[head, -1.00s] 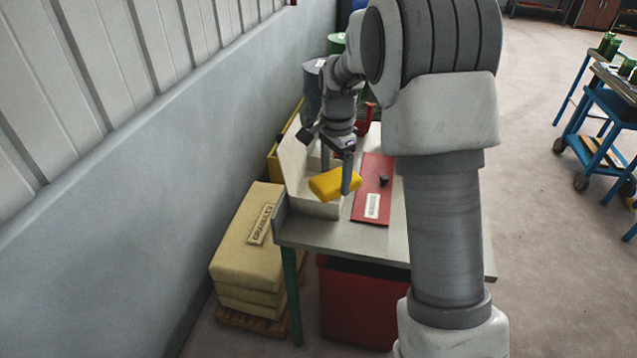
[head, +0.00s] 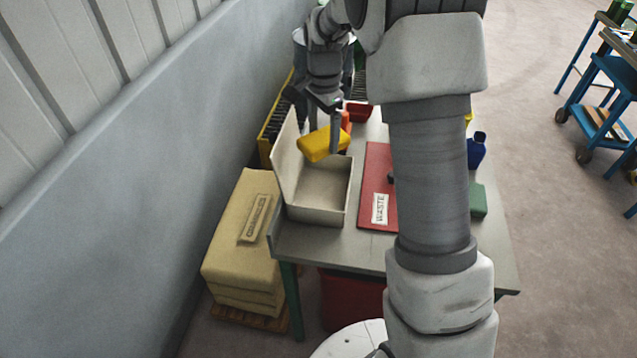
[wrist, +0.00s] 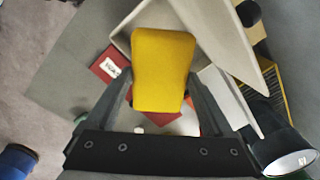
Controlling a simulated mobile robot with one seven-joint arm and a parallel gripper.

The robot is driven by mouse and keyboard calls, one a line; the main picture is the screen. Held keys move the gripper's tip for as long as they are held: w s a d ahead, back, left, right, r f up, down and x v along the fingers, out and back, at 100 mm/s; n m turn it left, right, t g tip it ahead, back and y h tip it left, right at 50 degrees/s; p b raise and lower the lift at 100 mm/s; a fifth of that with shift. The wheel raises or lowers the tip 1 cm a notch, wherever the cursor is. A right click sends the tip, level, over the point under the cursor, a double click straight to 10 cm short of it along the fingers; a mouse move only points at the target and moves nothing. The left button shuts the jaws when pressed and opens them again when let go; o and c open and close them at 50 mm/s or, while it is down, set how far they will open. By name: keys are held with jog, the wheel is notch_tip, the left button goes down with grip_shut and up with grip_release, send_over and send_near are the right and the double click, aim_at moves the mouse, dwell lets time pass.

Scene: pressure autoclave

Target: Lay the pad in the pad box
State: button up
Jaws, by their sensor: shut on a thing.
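My gripper (head: 322,140) is shut on the yellow pad (head: 323,145) and holds it in the air. In the head view the pad is over the back part of the open pad box (head: 317,214), a pale box whose lid (head: 288,157) stands raised on the left. The inside of the box that shows looks empty. In the wrist view the pad (wrist: 162,68) sits between both fingers and hides part of the box (wrist: 128,34) behind it.
A red board labelled waste (head: 377,205) lies right of the box on the grey table (head: 330,252). A blue bottle (head: 477,150) and a green block (head: 479,200) are farther right. Stacked tan sacks (head: 243,235) stand left of the table, beside the wall.

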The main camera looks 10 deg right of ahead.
jog(key=shift+w+f, duration=0.1)
jog(key=shift+w, duration=0.35)
notch_tip(320, 180, down, 18)
jog(key=shift+r+b, duration=0.1)
jog(key=shift+b, duration=0.35)
jog(key=o, duration=1.1)
